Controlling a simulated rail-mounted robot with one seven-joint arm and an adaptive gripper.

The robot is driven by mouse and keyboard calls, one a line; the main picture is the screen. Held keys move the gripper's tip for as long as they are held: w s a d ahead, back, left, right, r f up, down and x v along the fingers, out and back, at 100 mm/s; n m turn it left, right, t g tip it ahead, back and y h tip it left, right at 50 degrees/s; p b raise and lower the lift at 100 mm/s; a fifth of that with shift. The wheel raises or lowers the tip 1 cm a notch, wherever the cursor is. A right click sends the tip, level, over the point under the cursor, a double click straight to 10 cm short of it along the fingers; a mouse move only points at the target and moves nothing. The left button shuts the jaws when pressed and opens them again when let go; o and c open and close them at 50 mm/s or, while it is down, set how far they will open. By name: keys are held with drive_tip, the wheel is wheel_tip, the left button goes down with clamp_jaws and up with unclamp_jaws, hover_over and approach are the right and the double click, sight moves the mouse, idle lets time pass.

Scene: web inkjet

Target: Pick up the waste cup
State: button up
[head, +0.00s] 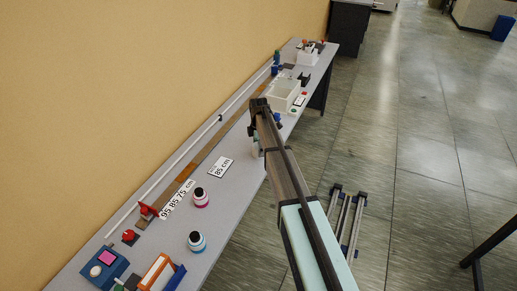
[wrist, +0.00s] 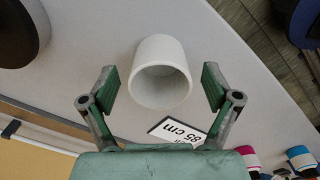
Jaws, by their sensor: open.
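The waste cup, a plain white cup (wrist: 162,78), shows in the wrist view with its open mouth towards my camera. It is on the grey table. My gripper (wrist: 161,88) is open, with one green-padded finger on each side of the cup and a visible gap at both sides. Nothing is held. In the head view my arm covers most of the gripper (head: 256,149), and I cannot clearly make out the cup there.
A white "85 cm" card (wrist: 178,132) lies close beside the cup. Pink-labelled (head: 201,198) and blue-labelled (head: 197,242) bottles stand nearer on the table. A long rail (head: 180,158) runs by the wall. A dark round object (wrist: 18,35) is near the cup.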

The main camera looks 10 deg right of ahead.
drive_tip(key=shift+f, duration=0.45)
drive_tip(key=c, duration=1.3)
drive_tip(key=shift+o, duration=0.2)
drive_tip(key=shift+r, duration=0.1)
